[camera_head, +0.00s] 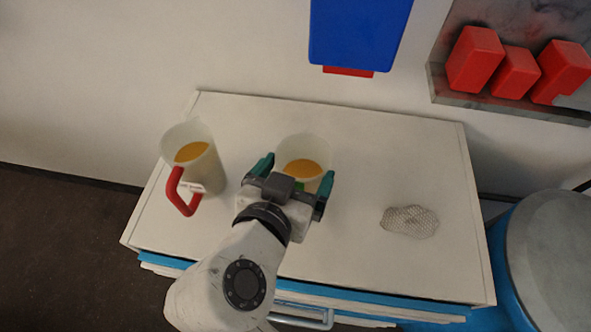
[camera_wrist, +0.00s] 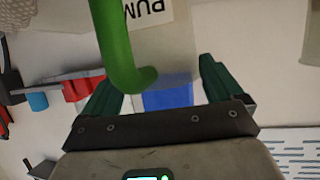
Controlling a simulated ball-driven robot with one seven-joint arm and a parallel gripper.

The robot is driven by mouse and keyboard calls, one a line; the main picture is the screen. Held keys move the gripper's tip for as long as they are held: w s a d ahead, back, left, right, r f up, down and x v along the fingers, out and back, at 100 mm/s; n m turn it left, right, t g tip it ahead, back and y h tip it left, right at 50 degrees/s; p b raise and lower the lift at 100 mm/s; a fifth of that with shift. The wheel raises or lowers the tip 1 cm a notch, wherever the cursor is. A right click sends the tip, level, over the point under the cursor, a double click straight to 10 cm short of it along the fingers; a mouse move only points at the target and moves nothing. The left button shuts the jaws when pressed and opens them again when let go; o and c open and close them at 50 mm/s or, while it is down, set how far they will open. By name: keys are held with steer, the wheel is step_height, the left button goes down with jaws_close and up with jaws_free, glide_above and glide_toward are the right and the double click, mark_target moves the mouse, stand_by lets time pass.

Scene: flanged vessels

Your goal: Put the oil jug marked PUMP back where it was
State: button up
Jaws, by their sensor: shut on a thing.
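The oil jug marked PUMP (camera_head: 303,148) is a pale translucent jug holding amber oil, at the middle of the white cabinet top. In the wrist view its label (camera_wrist: 150,10) shows the letters "PUM", beside a green handle (camera_wrist: 116,45). My gripper (camera_head: 297,170) is shut on this jug, with a teal finger on each side of its body. The jug looks about upright; I cannot tell whether its base touches the top. A second oil jug (camera_head: 207,170) with a red handle stands to the left, apart from my gripper.
The white cabinet top (camera_head: 345,255) has free room between the held jug and a grey mesh pad (camera_head: 410,221) at the right. A blue wall box (camera_head: 358,30) hangs behind. Red bins (camera_head: 515,72) sit upper right. A blue drum with a grey lid (camera_head: 550,250) stands right of the cabinet.

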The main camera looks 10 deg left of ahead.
steer(key=o, duration=0.8)
steer(key=shift+f, duration=0.1)
steer(key=shift+s+a+r, duration=0.1)
steer(key=shift+s+r, duration=0.15)
steer(key=b+v, duration=0.1)
steer(key=v, duration=1)
steer(key=shift+s, duration=0.25)
steer(key=shift+r, duration=0.15)
